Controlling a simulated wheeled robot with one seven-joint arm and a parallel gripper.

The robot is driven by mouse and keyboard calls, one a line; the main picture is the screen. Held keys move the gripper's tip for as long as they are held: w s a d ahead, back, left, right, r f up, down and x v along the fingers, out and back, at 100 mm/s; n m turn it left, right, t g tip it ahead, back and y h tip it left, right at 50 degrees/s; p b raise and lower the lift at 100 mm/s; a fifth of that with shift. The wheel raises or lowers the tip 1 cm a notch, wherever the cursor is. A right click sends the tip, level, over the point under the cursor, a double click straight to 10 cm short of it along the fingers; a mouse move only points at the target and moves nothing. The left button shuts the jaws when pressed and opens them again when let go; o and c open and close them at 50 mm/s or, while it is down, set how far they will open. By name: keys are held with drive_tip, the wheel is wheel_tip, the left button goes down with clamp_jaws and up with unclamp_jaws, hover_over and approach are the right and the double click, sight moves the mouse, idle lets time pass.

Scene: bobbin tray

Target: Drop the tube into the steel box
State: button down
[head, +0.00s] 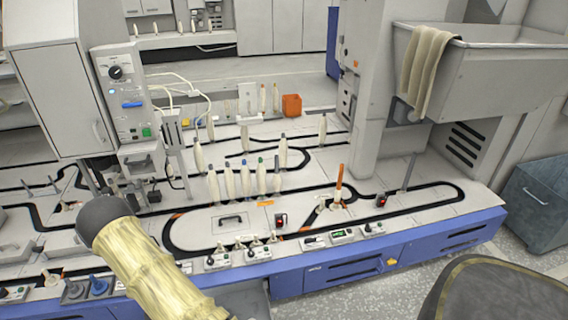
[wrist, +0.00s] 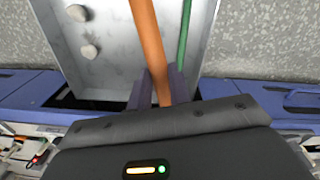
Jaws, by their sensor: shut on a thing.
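In the wrist view my gripper (wrist: 159,82) is shut on an orange tube (wrist: 146,35). The tube extends from between the two purple-grey fingers toward the top of the view. My gripper and the held tube do not show in the head view. Another orange tube (head: 340,178) stands upright on the machine top there.
Blue machine panels (wrist: 25,88) flank the box, with speckled floor beyond. Several cream bobbins (head: 245,178) stand on the machine top.

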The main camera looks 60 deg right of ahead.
drive_tip(key=a+r+n+p, duration=0.3)
drive_tip(key=r+p, duration=1)
drive_tip(key=p, duration=0.3)
drive_tip(key=s+a+r+n+p, duration=0.1)
drive_tip(key=a+r+n+p, duration=0.2)
drive_tip(key=r+p, duration=1.1)
drive_tip(key=a+p, duration=0.1)
drive_tip(key=p, duration=0.2)
drive_tip(key=shift+s+r, duration=0.2)
drive_tip(key=shift+s, duration=0.05)
